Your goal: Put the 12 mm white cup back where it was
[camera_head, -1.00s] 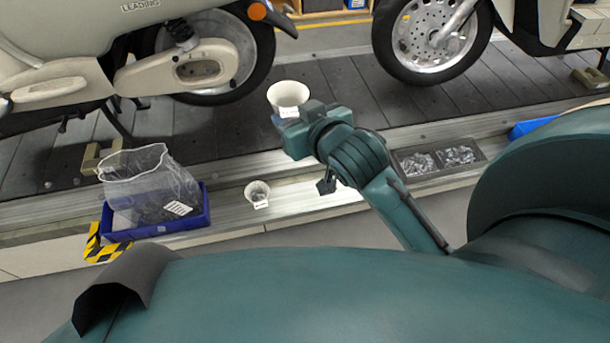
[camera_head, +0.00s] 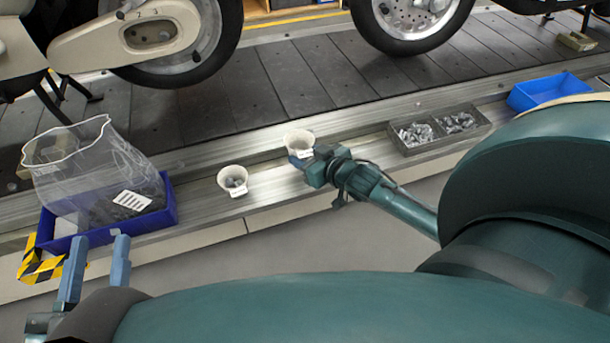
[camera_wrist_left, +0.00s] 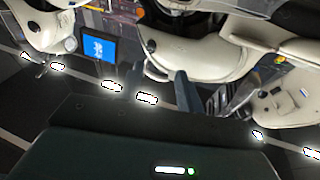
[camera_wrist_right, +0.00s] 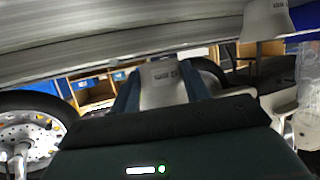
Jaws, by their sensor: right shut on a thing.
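A white cup (camera_head: 299,139) with a label is held in my right gripper (camera_head: 303,158) above or on the metal ledge; I cannot tell whether it touches. In the right wrist view the same cup (camera_wrist_right: 161,82) sits between the two fingers, its label too small to read. A second white labelled cup (camera_head: 233,178) stands on the ledge to the left, with grey parts inside; it also shows in the right wrist view (camera_wrist_right: 266,22). My left gripper (camera_head: 97,240) is open and empty in front of the left blue bin.
The metal ledge (camera_head: 270,181) runs along the slat conveyor (camera_head: 265,88), which carries scooters. A blue bin (camera_head: 165,215) with a clear bag (camera_head: 85,165) stands left. A grey two-part tray (camera_head: 440,138) of metal parts and a blue bin (camera_head: 548,92) stand right.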

